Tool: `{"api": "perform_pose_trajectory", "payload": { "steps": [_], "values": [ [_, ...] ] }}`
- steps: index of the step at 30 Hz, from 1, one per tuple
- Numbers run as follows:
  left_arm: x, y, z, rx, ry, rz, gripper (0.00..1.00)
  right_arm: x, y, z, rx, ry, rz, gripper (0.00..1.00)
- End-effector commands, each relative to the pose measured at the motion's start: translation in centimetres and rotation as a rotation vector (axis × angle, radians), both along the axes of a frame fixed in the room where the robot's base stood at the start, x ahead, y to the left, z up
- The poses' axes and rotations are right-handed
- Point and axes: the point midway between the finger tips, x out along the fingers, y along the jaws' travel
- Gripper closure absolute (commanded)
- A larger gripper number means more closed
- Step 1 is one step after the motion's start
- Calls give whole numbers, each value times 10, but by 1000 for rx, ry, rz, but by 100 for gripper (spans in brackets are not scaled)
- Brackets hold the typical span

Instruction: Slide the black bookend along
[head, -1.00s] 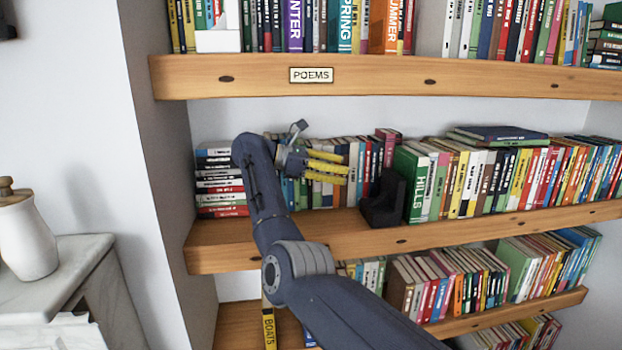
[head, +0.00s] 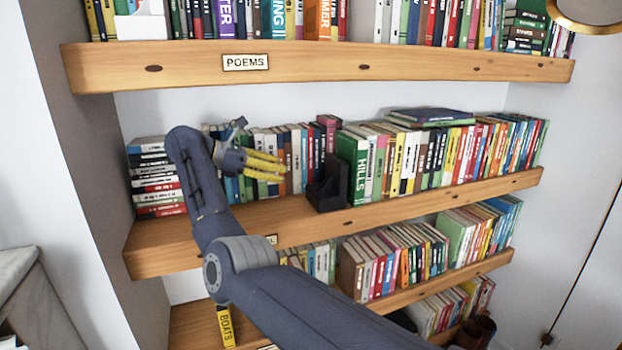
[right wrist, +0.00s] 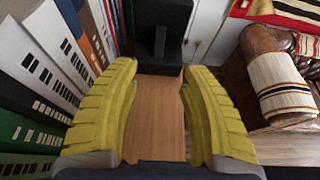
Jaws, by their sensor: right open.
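The black bookend (head: 328,187) stands on the middle shelf, against the left side of the green HILLS book. It also shows at the top of the right wrist view (right wrist: 160,40), ahead of the fingers. My right gripper (head: 281,168) is at the left of the bookend, in front of the row of books. Its yellow fingers point right toward the bookend, with a gap of bare shelf between. In the right wrist view the fingers (right wrist: 158,95) are spread apart with nothing between them. My left gripper is not in view.
The green HILLS book (head: 358,170) and a long row of books stand right of the bookend. More books stand behind my right gripper, and a flat stack (head: 155,180) lies at the left end. The shelf (head: 240,225) is bare along its front. The POEMS shelf (head: 330,62) is above.

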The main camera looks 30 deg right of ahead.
Motion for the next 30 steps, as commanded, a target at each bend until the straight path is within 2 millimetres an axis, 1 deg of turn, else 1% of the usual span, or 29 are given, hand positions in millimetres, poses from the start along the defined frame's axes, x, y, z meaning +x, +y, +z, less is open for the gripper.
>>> {"api": "perform_pose_trajectory", "payload": {
  "steps": [3,18,24,30],
  "values": [
    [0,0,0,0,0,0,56,-3,-19,-8,-1,-1,-4,55],
    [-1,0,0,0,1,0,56,-14,-94,-39,-3,0,-2,55],
    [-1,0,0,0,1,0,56,-18,-118,-49,-2,-1,0,55],
    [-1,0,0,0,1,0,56,-20,-132,-56,-2,0,0,55]
  ]
}}
